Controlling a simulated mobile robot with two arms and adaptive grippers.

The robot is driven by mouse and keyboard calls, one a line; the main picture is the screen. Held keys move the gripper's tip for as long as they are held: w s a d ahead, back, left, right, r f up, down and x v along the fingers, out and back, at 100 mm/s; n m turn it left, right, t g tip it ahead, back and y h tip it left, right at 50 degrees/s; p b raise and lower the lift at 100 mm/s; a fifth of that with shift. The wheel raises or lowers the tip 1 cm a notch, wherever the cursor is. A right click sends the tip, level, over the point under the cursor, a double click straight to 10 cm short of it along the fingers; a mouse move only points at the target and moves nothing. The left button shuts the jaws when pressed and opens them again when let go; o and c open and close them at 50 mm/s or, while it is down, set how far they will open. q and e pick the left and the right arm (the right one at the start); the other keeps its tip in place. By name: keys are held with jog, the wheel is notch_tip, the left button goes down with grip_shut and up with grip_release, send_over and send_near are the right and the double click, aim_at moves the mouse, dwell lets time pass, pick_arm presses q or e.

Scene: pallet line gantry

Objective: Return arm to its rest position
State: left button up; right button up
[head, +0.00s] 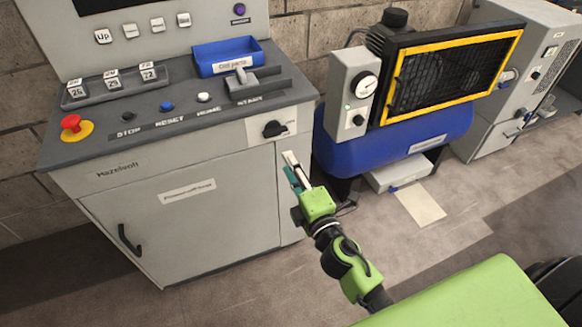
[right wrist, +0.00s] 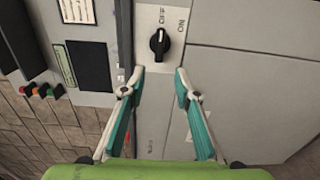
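My right gripper (head: 290,165) is at the front right corner of the grey control cabinet (head: 180,205), below and to the right of the black rotary switch (head: 273,129). In the right wrist view its two teal-lined fingers (right wrist: 159,76) are apart with nothing between them. The rotary switch (right wrist: 160,42) shows just beyond the fingertips, apart from them. Its handle lies in line with the OFF label, and the ON label is off to the right. My left gripper is not in view.
A blue compressor (head: 390,140) with a yellow-framed guard (head: 455,75) stands right of the cabinet. The cabinet top holds a red stop button (head: 71,122) and a blue tray (head: 226,58). A paper sheet (head: 419,203) lies on the floor. Floor in front is open.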

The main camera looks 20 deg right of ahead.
dwell(0.4)
jog(key=s+d+f+m+g, duration=0.1)
jog(key=s+f+m+g, duration=0.2)
jog(key=f, duration=0.9)
jog(key=s+f+m+g, duration=0.2)
jog(key=s+f, duration=0.3)
jog(key=f, duration=0.6)
jog(key=s+d+f+m+g, duration=0.1)
jog(key=s+f+m+g, duration=0.2)
jog(key=f, duration=0.9)
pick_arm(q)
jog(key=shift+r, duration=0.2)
pick_arm(e)
jog(key=s+f+m+g, duration=0.2)
jog(key=s+f, duration=0.4)
jog(key=s, duration=0.6)
jog(key=s+d+f+m+g, duration=0.1)
jog(key=s+f+m+g, duration=0.2)
jog(key=s+f, duration=0.4)
jog(key=s+d+f+m+g, duration=0.1)
jog(key=s+f+m+g, duration=0.2)
jog(key=s, duration=1.4)
notch_tip(320, 180, down, 4)
jog(key=shift+r+g+h, duration=0.1)
jog(key=shift+g+h, duration=0.2)
jog(key=shift+g, duration=0.2)
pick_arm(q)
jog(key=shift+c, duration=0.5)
pick_arm(e)
jog(key=shift+d, duration=0.1)
